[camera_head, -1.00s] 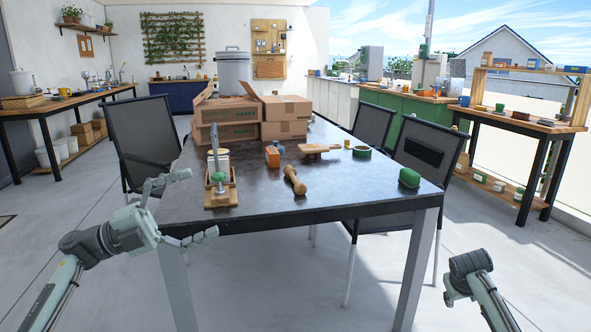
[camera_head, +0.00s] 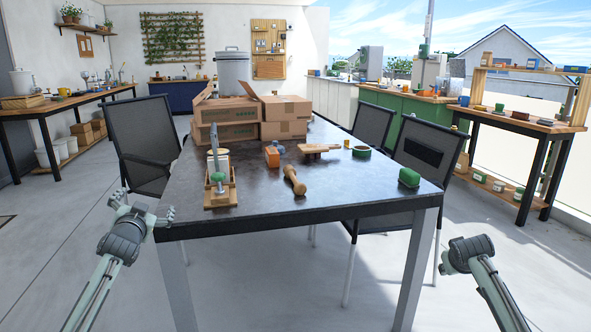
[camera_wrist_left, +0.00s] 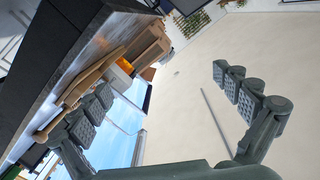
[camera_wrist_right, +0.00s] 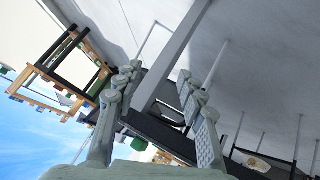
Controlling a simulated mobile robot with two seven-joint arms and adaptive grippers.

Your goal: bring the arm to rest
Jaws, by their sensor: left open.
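My left gripper (camera_head: 145,206) is open and empty at the near left corner of the dark table (camera_head: 255,205). It also shows in the left wrist view (camera_wrist_left: 160,84), fingers wide apart with nothing between them. My right gripper (camera_wrist_right: 157,71) is open and empty in the right wrist view, its two fingers apart. In the head view only part of my right arm (camera_head: 468,254) shows, low at the right, in front of the table and apart from it. On the table stands a wooden lever press (camera_head: 219,185), with a wooden pestle-like tool (camera_head: 294,180) beside it.
Cardboard boxes (camera_head: 229,110) and a steel pot (camera_head: 233,70) stand at the table's back. A green block (camera_head: 409,177) lies at the near right corner. Black chairs (camera_head: 143,140) flank the table. The floor in front, between my arms, is clear.

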